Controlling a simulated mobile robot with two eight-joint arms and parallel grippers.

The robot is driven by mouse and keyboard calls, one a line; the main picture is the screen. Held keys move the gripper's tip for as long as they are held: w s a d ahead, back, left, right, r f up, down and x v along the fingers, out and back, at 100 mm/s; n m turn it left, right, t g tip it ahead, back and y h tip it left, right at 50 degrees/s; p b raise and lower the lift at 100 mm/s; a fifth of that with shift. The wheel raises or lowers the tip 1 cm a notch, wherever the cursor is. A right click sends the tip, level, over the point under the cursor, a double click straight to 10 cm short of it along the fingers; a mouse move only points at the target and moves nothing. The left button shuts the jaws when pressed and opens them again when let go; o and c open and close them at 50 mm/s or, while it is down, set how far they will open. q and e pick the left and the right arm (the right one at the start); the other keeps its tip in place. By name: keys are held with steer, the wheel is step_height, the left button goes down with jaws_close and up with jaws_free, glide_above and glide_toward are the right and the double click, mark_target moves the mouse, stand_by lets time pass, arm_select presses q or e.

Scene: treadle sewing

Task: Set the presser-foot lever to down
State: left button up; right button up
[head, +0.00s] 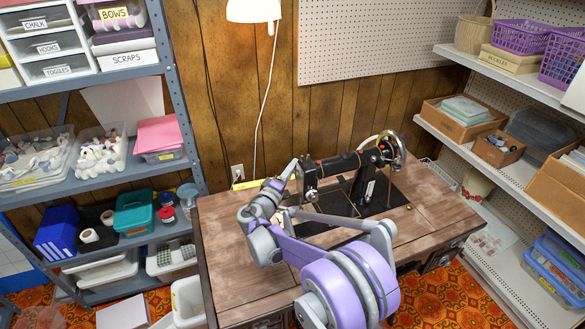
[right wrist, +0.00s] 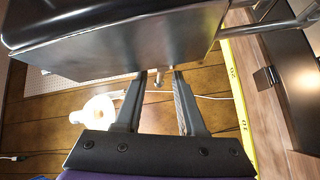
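The black sewing machine (head: 338,164) stands on the wooden table. My right gripper (head: 293,167) is at the left end of the machine, beside its head (head: 309,180). In the right wrist view, my right gripper (right wrist: 158,73) has its two fingers apart, tips at the lower edge of the dark, shiny machine head (right wrist: 130,45). A small metal piece (right wrist: 157,82), perhaps the presser-foot lever, shows in the gap between the fingers; I cannot tell whether a finger touches it. The lever's position is not clear in the head view. My left gripper is not in view.
The wooden table (head: 235,225) has bare room at its left front. A white lamp (head: 253,10) hangs above. Loaded shelves stand at left (head: 110,80) and right (head: 500,75).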

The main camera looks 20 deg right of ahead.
steer(key=shift+w+d, duration=0.45)
steer(key=shift+d, duration=0.1)
jaws_close()
